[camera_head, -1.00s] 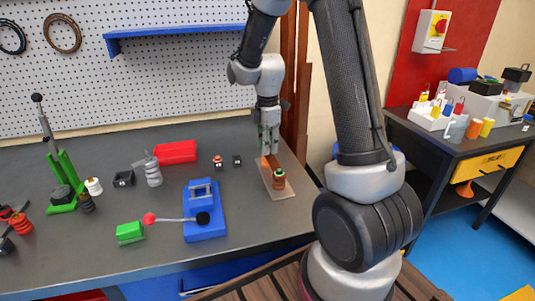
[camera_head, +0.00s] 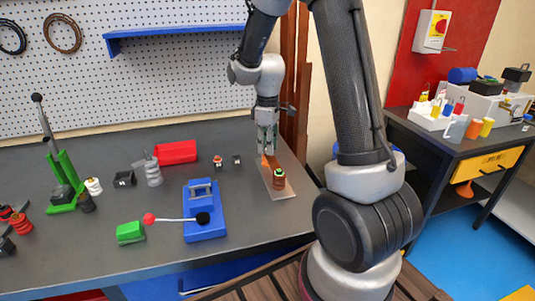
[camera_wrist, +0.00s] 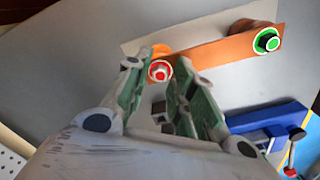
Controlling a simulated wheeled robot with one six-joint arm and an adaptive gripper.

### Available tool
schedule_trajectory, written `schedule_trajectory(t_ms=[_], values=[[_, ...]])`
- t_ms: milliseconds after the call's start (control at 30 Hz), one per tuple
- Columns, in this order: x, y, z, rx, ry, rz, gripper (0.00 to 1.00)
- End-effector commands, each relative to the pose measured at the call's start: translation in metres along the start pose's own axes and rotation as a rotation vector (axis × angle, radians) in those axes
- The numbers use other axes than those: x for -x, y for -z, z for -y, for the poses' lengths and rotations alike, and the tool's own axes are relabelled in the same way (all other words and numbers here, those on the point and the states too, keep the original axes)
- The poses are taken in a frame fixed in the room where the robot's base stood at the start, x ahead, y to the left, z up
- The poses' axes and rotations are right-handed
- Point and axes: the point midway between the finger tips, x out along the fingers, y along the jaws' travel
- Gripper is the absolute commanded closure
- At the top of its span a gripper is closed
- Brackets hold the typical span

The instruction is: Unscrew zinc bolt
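An orange busbar (camera_wrist: 215,50) lies on a pale plate at the right of the bench. It also shows in the head view (camera_head: 267,162). A bolt with a red ring (camera_wrist: 159,71) sits near one end of the bar, and a bolt with a green ring (camera_wrist: 268,41) near the other. I cannot tell from colour which one is zinc. My gripper (camera_wrist: 158,66) points down over the red-ringed end, its green-padded fingers apart on either side of that bolt. Contact with it cannot be made out. In the head view, the fingers (camera_head: 267,149) hide the red-ringed bolt.
A brown insulator (camera_head: 279,183) stands at the near end of the pale plate (camera_head: 284,192). To the left are a blue bending tool (camera_head: 206,229), a green block (camera_head: 130,232), a red tray (camera_head: 176,152) and small parts. Brown posts stand close behind my gripper.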

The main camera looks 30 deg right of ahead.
Motion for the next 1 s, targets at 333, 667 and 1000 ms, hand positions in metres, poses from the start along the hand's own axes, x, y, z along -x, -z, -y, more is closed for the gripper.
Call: schedule_trajectory(t_ms=[333, 667, 1000], values=[[0.0000, 0.0000, 0.0000, -0.094, 0.000, 0.000, 0.75], [0.0000, 0.0000, 0.0002, -0.091, 0.000, 0.000, 0.79], [0.0001, 0.0000, 0.0002, -0.064, 0.000, 0.000, 1.00]])
